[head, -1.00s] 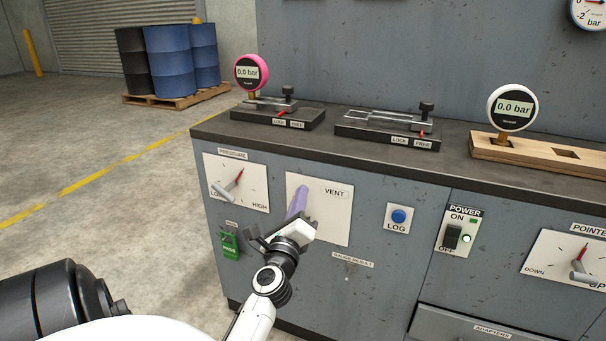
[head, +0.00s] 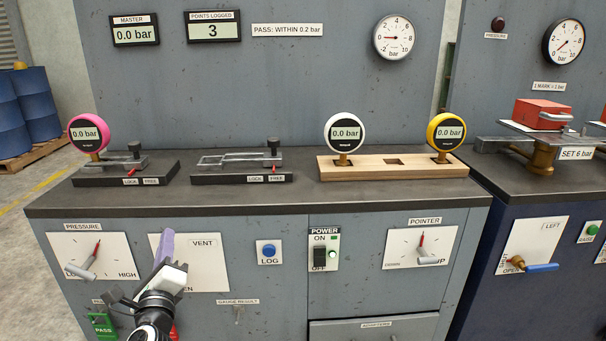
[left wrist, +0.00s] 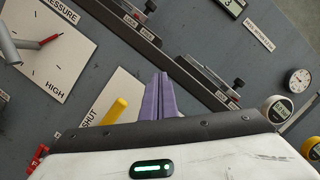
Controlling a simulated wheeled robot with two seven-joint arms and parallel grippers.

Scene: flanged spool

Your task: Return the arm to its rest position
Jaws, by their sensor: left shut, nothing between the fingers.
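My left gripper (head: 165,243) is shut and empty, its purple fingers together and pointing up in front of the white VENT plate (head: 205,262). In the left wrist view the purple fingers (left wrist: 158,97) lie side by side with nothing between them. A yellow handle (left wrist: 115,111) shows to their left, near the word SHUT; whether it touches the gripper I cannot tell. In the head view the gripper hides that part of the plate. The left forearm comes up from the bottom edge. My right gripper is not in view.
The PRESSURE lever (head: 83,266) is left of the gripper, and the green PASS tag (head: 102,325) is below it. The LOG button (head: 268,250) and POWER switch (head: 320,258) are to the right. Above, the bench top carries a pink gauge (head: 88,133), clamps and a wooden gauge rack (head: 365,167).

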